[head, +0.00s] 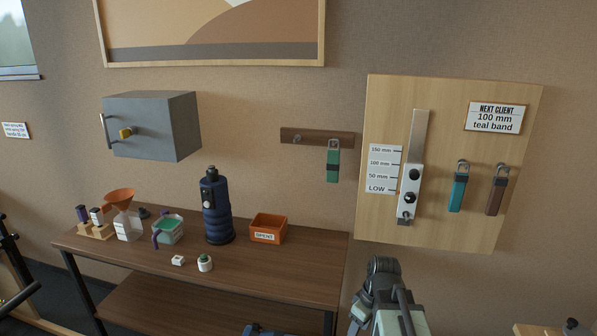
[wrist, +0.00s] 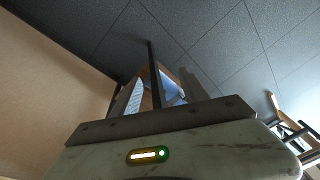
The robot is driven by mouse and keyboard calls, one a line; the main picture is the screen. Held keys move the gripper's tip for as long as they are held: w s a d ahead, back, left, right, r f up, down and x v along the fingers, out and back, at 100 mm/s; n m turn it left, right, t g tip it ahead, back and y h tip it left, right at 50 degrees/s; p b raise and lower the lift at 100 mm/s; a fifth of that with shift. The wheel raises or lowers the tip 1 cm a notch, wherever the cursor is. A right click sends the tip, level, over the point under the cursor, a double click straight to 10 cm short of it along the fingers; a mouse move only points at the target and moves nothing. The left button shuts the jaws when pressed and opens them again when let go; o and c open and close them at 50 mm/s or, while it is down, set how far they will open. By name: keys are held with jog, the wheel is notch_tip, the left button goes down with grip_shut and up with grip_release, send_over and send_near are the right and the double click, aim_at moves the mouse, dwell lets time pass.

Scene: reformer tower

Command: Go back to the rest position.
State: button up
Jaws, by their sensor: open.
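My gripper (wrist: 170,72) shows in the wrist view, pointing up the picture, with its pale housing and a small lit indicator at the bottom. It is open, and I see nothing held in it. In the head view my folded arm (head: 385,295) rises at the bottom, right of the table and in front of the wooden board (head: 450,235). The arm appears apart from the board. The fingertips cannot be made out in the head view.
A brown table (head: 285,275) bears a blue flask (head: 216,210), an orange bin (head: 268,228), a funnel (head: 120,197) and small items. A grey wall box (head: 150,125) hangs above. A green band (head: 333,165), teal band (head: 457,192) and brown band (head: 495,196) hang right.

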jog(key=s+a+f+m+b, duration=0.1)
jog(key=s+a+f+m, duration=0.1)
jog(key=a, duration=0.4)
notch_tip(320, 180, up, 14)
jog(key=s+d+m+h+p, duration=0.1)
jog(key=d+m+p, duration=0.2)
jog(key=p, duration=1.1)
jog(key=m, duration=0.3)
jog(key=shift+s+g+h, duration=0.15)
jog(key=shift+g+h, duration=0.15)
jog(key=shift+h, duration=0.1)
jog(key=shift+c, duration=1.7)
